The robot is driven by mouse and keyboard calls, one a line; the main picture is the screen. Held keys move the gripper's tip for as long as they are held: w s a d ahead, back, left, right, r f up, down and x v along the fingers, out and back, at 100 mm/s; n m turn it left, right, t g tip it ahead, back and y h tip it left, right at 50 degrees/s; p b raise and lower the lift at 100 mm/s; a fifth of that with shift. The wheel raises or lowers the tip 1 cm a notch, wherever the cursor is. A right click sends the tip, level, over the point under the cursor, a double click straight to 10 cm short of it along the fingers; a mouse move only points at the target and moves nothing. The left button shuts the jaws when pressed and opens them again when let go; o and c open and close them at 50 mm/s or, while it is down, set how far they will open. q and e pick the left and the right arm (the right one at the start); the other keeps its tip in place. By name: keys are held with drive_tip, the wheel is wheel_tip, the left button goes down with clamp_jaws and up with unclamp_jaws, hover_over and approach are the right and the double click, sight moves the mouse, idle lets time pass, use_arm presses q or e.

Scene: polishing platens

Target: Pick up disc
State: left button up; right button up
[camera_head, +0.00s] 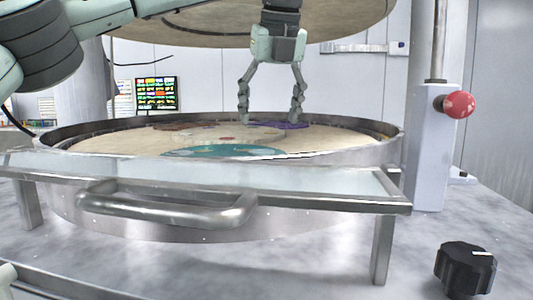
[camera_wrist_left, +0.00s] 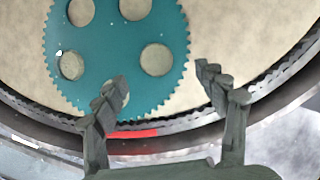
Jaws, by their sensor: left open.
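A teal toothed disc with several round holes lies on the pale platen; in the head view the teal disc (camera_head: 225,151) is at the near side, partly cut off by the front rim. In the left wrist view the teal disc (camera_wrist_left: 115,42) fills the upper left. My left gripper (camera_head: 271,121) points down over the platen, open and empty; it also shows in the wrist view (camera_wrist_left: 163,78). There, one finger overlaps the disc's lower edge and the other is right of it. A purple disc (camera_head: 285,125) lies near the fingertips in the head view.
A metal rim (camera_head: 390,140) surrounds the platen (camera_head: 330,138). A front shelf with a handle (camera_head: 165,208) stands before it. A large upper plate (camera_head: 230,28) hangs above, close to my left arm. A red knob (camera_head: 459,105) and black dial (camera_head: 465,268) are at right.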

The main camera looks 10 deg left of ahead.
sight(262, 152)
use_arm(q)
drive_tip(key=x, duration=0.4)
drive_tip(key=s+x, duration=0.1)
drive_tip(key=x, duration=0.1)
drive_tip(key=shift+w+a+f, duration=0.1)
drive_tip(key=shift+a+f, duration=0.2)
drive_tip(key=shift+a, duration=0.05)
drive_tip(key=shift+w+f, duration=0.3)
drive_tip(key=shift+f, duration=0.3)
drive_tip(key=shift+a, duration=0.1)
drive_tip(key=shift+c, duration=0.6)
drive_tip(key=shift+s, duration=0.1)
drive_tip(key=c, duration=1.2)
